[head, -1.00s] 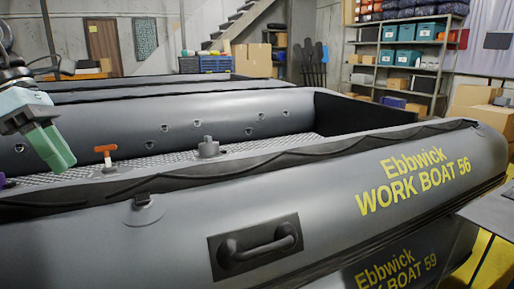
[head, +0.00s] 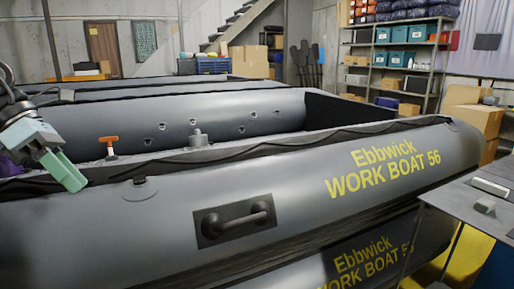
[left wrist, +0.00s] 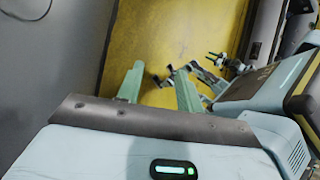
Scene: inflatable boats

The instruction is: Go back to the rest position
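My left gripper (head: 66,174) is at the left of the head view, in front of the upper left part of the grey inflatable boat (head: 130,215). Its green fingers point down and to the right. In the left wrist view its two green fingers (left wrist: 160,85) stand apart with nothing between them, above a yellow floor (left wrist: 175,35). I cannot make out my right gripper in the head view.
The boat, marked "Ebbwick WORK BOAT 56", fills the foreground, with a black handle (head: 235,222) on its side. An orange-handled item (head: 109,145) shows at its inside. A grey table (head: 465,200) stands at right. Shelving (head: 395,75) and boxes (head: 472,118) are behind.

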